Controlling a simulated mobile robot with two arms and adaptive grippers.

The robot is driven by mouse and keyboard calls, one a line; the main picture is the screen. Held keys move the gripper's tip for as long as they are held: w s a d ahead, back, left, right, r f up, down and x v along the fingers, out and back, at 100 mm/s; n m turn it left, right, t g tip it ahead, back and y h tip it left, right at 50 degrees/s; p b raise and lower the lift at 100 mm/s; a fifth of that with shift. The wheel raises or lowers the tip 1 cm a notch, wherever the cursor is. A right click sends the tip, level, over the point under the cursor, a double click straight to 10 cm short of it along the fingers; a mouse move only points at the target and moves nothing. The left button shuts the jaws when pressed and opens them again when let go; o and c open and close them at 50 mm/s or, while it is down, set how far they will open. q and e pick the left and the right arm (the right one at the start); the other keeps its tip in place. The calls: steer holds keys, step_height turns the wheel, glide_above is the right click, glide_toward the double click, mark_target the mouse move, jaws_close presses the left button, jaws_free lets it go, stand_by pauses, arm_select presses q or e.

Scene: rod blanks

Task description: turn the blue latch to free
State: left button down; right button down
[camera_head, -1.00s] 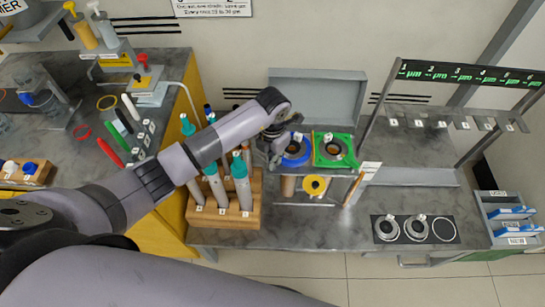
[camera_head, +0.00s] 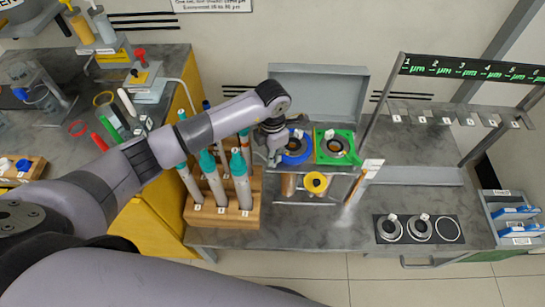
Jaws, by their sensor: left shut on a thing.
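A blue round piece with a dark centre (camera_head: 297,148), likely the blue latch, sits on a small stand below the open grey box. My left gripper (camera_head: 276,155) comes in from the left and is at the left edge of the blue piece. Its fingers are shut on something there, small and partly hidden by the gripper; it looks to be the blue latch. My right gripper is not in view.
A green square piece (camera_head: 336,147) sits right beside the blue one. A yellow ring (camera_head: 315,183) is below them. A wooden rack (camera_head: 224,214) with several teal-capped tubes stands close under my left arm. The grey box lid (camera_head: 318,92) rises behind.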

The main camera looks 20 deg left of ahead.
arm_select(q)
steer(key=m+b, duration=0.3)
steer(key=m, duration=0.1)
steer(key=shift+w+a+f+b, duration=0.1)
steer(key=shift+f+b, duration=0.05)
steer(key=shift+b, duration=0.25)
steer(key=shift+m+b, duration=1.05)
steer(key=shift+m, duration=0.25)
steer(key=shift+r, duration=0.2)
steer(key=c, duration=1.7)
jaws_free()
step_height(320, 180, up, 12)
